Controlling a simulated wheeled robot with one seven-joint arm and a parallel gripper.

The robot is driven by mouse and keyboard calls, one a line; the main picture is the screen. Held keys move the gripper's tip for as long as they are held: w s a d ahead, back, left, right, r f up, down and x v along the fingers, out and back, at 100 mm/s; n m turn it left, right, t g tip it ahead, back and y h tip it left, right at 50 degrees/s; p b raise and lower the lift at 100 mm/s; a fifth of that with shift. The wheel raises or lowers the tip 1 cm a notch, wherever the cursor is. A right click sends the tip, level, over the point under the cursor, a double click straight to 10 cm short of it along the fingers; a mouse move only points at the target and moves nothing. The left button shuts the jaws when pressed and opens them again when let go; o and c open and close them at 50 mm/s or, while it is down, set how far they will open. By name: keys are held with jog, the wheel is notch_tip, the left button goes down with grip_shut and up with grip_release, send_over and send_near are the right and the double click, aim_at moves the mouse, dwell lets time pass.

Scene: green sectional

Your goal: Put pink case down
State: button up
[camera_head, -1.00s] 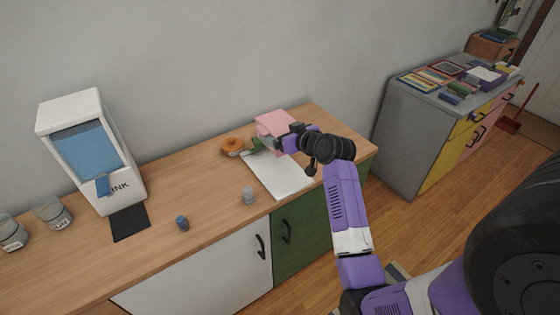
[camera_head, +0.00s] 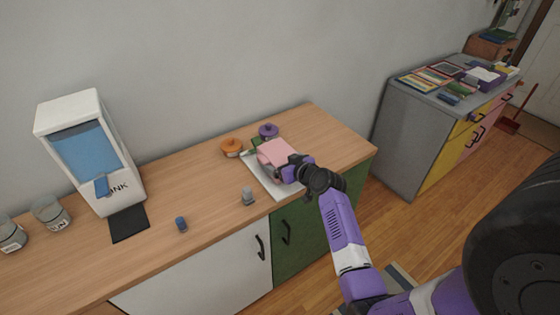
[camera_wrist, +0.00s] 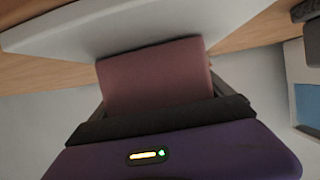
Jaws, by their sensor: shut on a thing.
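The pink case (camera_head: 274,153) is in my gripper (camera_head: 290,168), over the white board (camera_head: 262,179) on the wooden counter. In the wrist view the pink case (camera_wrist: 155,75) fills the space between the dark fingers, with the pale board (camera_wrist: 130,25) beyond it. My gripper is shut on the case. I cannot tell whether the case touches the board. The case and gripper hide much of the board.
An orange-lidded jar (camera_head: 232,147) and a purple-lidded jar (camera_head: 268,131) stand behind the case, with a green item (camera_head: 255,144) by them. A small grey object (camera_head: 248,196) stands left of the board. A drink dispenser (camera_head: 92,150) stands farther left. The counter's right end is clear.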

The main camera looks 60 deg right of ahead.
jog(key=shift+f, duration=0.15)
jog(key=o, duration=1.2)
jog(key=shift+c, duration=0.2)
